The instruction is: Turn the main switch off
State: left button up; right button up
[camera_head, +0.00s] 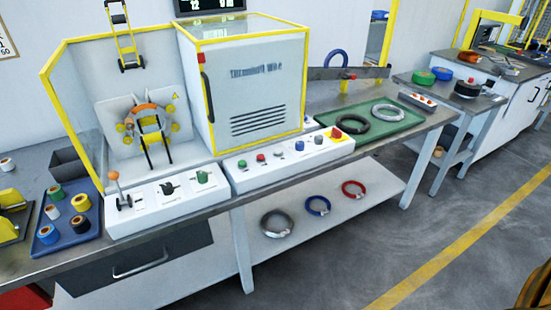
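A red rotary knob on a yellow plate (337,133), which looks like the main switch, sits at the right end of the right white control panel (290,155). Its exact setting is too small to tell. The left white control panel (160,203) carries a black knob (168,187), a green knob (202,177) and an orange-topped lever (118,187). Neither of my grippers can be made out in the head view.
A yellow-framed wrapping machine (257,90) stands behind the panels. A green tray (350,136) with two coils lies right of the red knob. A blue tray (48,232) of tape rolls is at left. Coils lie on the lower shelf (335,222). The floor in front is clear.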

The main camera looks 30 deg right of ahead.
aim_at(336, 133)
jog(key=z, duration=1.35)
